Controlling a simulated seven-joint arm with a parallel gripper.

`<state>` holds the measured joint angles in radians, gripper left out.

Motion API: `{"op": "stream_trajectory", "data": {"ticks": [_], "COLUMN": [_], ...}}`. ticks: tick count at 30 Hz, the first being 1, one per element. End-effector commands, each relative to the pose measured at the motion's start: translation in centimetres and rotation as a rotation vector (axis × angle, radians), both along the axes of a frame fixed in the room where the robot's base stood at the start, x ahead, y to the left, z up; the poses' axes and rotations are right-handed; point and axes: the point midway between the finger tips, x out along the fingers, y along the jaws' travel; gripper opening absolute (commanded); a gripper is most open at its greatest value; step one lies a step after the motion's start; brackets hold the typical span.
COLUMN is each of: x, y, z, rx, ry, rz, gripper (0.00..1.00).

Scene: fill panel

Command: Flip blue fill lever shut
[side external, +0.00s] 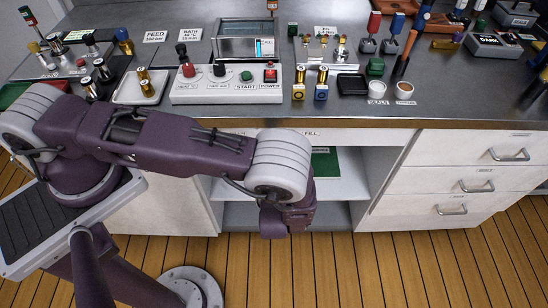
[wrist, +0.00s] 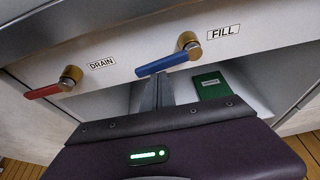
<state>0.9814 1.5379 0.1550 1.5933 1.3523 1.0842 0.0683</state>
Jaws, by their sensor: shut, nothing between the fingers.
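The blue fill lever (wrist: 165,63) shows in the wrist view on the white panel, left of the FILL label (wrist: 223,32). It extends left from its brass pivot (wrist: 188,42), roughly along the panel and slightly downward in the picture. My gripper (wrist: 159,79) is shut and empty, its fingertips just below the lever's middle in the picture. I cannot tell whether they touch it. In the side view my arm hides the lever, and the fingers cannot be made out.
A red lever (wrist: 42,91) on a brass pivot sits left of the DRAIN label (wrist: 102,63). Below the panel is an open shelf bay with a green item (wrist: 211,85). The crowded counter (side external: 340,123) overhangs above; drawers with handles (side external: 509,155) stand right.

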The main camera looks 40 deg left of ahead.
Motion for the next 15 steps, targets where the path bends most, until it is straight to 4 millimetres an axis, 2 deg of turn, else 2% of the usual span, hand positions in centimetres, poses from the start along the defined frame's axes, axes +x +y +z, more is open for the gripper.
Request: {"op": "stream_trajectory", "data": {"ticks": [15], "x": [-0.11], "y": [0.23], "z": [0.96], "rx": [0.025], "ry": [0.019], "rz": [0.0], "gripper": [0.0]}}
